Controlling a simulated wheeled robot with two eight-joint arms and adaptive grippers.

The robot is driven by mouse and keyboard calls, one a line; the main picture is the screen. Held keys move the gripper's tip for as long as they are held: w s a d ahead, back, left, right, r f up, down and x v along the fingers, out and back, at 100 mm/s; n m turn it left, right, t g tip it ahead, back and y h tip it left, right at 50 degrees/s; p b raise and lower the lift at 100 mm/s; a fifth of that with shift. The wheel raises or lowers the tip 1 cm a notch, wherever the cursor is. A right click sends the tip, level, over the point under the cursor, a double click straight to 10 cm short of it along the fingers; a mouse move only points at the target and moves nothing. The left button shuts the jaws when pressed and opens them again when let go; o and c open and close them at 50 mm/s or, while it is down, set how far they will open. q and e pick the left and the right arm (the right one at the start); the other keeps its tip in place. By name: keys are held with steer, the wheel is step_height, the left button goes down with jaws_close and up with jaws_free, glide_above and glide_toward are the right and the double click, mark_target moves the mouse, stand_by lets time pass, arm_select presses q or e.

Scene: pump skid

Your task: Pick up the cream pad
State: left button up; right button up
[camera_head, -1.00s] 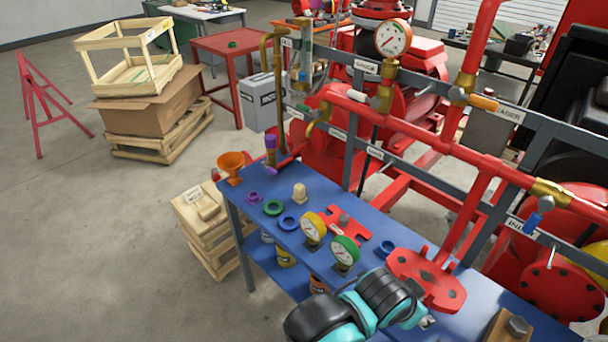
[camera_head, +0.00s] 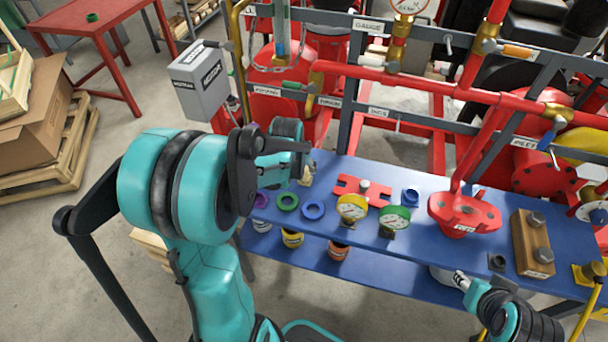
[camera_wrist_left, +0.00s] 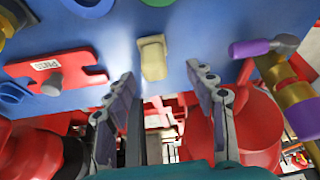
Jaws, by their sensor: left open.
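The cream pad (camera_wrist_left: 152,57) is a small pale block on the blue table, seen from above between my left gripper's fingers in the left wrist view. In the head view only part of the cream pad (camera_head: 306,174) shows, behind my left gripper. My left gripper (camera_head: 298,150) reaches over the table's left end. Its two fingers (camera_wrist_left: 162,77) stand apart with nothing between them, one to each side of the pad and short of it in the wrist picture. My right arm (camera_head: 490,300) shows at the lower right; its jaws are too unclear to read.
On the blue table (camera_head: 330,222) are a green ring (camera_head: 287,202), a blue ring (camera_head: 313,211), two gauges, a red plate (camera_head: 350,187) and a red flange (camera_head: 464,212). Red pipes and a grey rail stand behind.

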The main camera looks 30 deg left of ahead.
mark_target(304, 170)
arm_select(q)
steer(key=b+x, duration=0.1)
steer(key=x, duration=0.3)
steer(key=d+b+x, duration=0.1)
steer(key=x, duration=0.1)
steer(key=shift+w+a+f+b, duration=0.1)
steer(key=shift+w+f+b, duration=0.1)
steer(key=shift+w+b, duration=0.15)
steer(key=shift+c, duration=0.9)
steer(key=c, duration=1.1)
